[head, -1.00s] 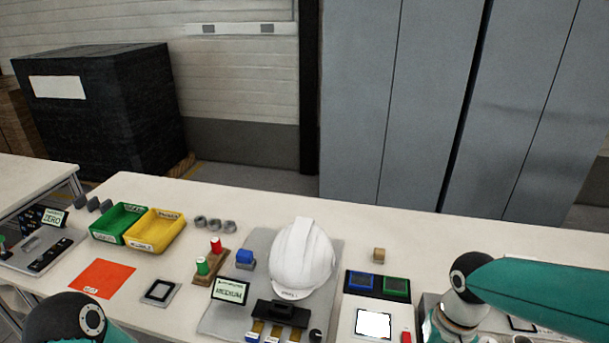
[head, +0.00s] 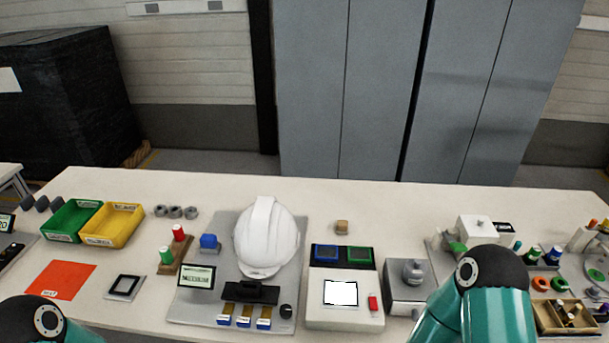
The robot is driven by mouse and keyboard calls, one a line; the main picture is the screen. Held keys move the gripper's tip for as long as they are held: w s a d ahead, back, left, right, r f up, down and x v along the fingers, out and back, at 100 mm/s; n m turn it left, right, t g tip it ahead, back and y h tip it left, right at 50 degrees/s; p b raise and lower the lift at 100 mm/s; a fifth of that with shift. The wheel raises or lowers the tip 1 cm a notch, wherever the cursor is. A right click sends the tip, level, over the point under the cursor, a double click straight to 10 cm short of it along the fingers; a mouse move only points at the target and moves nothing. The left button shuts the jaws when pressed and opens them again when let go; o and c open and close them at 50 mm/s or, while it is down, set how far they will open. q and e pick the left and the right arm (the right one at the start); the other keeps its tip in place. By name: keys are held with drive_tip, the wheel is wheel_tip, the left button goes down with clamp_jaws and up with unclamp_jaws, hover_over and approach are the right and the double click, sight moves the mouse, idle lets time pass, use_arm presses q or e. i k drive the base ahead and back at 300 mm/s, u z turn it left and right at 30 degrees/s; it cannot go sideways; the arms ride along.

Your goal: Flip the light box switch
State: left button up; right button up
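The light box (head: 319,314) is a pale box on the table, right of the white helmet shell (head: 262,240). Its square panel (head: 340,292) glows bright white. A small red switch (head: 373,303) sits on the box's right side; its exact position is too small to tell. My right arm comes in at the lower right, beyond the box's right side, and my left arm shows at the lower left corner. Neither gripper's fingers are in the picture.
A grey device (head: 407,283) stands right of the light box. Blue and green trays (head: 344,255) lie behind it. A yellow bin (head: 112,224), a green bin (head: 72,219) and an orange mat (head: 61,280) are on the left. The table's back strip is mostly clear.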

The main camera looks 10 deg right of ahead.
sight(372, 299)
drive_tip(key=z, duration=0.3)
drive_tip(key=k, duration=1.45)
drive_tip(key=u, duration=0.3)
drive_tip(key=i, duration=1)
drive_tip(key=u, duration=0.05)
